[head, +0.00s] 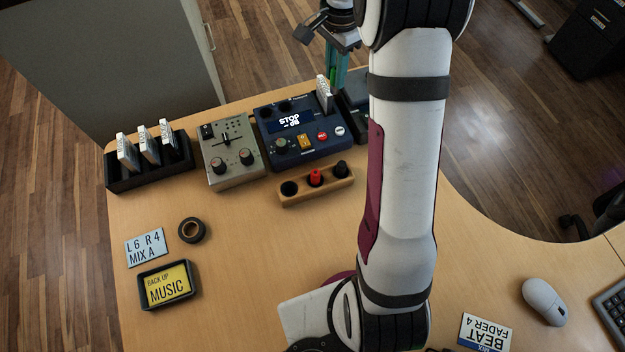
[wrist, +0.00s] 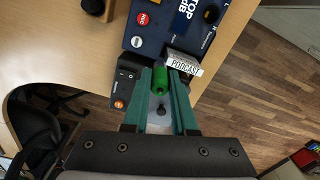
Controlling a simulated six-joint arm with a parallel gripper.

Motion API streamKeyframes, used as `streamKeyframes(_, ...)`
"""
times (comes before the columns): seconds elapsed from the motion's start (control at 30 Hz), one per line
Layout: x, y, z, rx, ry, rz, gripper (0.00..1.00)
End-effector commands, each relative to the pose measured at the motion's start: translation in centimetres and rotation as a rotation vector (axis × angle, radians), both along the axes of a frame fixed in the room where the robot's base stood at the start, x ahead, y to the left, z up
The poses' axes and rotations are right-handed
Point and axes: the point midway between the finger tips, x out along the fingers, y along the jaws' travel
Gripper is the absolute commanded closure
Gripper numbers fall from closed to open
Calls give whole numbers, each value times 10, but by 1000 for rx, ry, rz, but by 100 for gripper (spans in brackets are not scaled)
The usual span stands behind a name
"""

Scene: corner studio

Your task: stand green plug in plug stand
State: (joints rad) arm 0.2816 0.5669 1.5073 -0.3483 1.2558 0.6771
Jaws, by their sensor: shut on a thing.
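The green plug (wrist: 160,80) is between the teal fingers of my gripper (wrist: 166,84) in the wrist view. In the head view my gripper (head: 335,84) is at the back, by the right end of the blue mixer, with a bit of the green plug (head: 332,74) showing. The fingers are shut on the plug. Whether its lower end touches the small dark box is hidden. The wooden plug stand (head: 317,191) lies in front of the mixer. It holds a red plug in the middle and a black one at right; its left hole looks dark and empty.
The blue mixer (head: 276,146) carries an upright white card (head: 324,93) close to my gripper. The small dark box (head: 356,128) is right of it. A grey mixer (head: 231,176) and a card rack (head: 120,180) stand left. The table in front of the stand is clear.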

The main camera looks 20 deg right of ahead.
Motion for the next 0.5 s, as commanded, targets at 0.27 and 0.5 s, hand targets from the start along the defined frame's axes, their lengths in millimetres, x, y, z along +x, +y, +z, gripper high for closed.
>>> streamKeyframes(0.27, -5, 13, -3, -1, 2, 29, 100)
streamKeyframes(0.5, -56, 92, -26, -2, 6, 224, 100)
